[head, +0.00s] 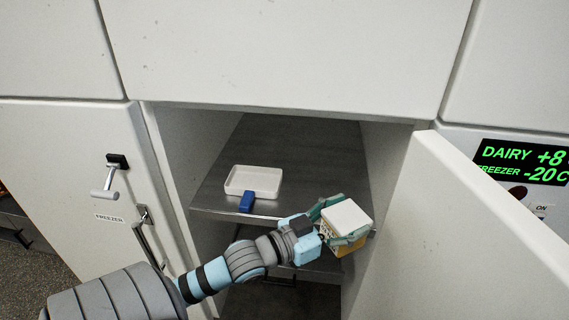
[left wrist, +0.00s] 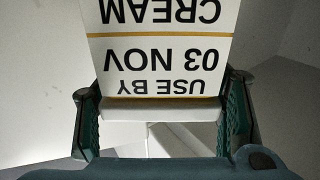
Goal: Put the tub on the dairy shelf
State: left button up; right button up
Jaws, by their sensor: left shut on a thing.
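The tub (head: 346,220) has a white lid and a yellowish side. In the left wrist view the tub (left wrist: 160,50) shows upside-down print reading "CREAM" and "USE BY 03 NOV". My left gripper (head: 342,232) is shut on the tub, with a green finger on each side of it. It holds the tub at the front right of the open compartment, near the front edge of the upper shelf (head: 300,165). Whether the tub touches the shelf cannot be told. My right gripper is not in view.
A white tray (head: 254,181) sits on the shelf at left, with a blue object (head: 246,202) at its front. An open door (head: 470,230) stands at right. A display (head: 522,162) reads "DAIRY +8" and "FREEZER -20C". The closed door at left (head: 60,180) is labelled "FREEZER". The shelf's back right is clear.

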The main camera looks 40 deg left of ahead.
pick_arm(q)
jog(key=w+a+f+n+y+b, duration=0.25)
jog(key=w+a+y, duration=0.25)
jog(key=w+a, duration=0.3)
jog(key=n+y+b, duration=0.4)
jog(key=y+b, duration=0.1)
send_over(315, 203)
notch_tip(315, 203, down, 6)
jog(key=shift+w+a+f, duration=0.1)
jog(key=shift+w+f, duration=0.05)
jog(key=shift+f, duration=0.15)
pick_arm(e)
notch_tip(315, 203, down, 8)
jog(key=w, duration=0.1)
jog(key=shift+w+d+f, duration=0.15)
pick_arm(q)
jog(key=o, duration=1.4)
jog(key=shift+o, duration=0.2)
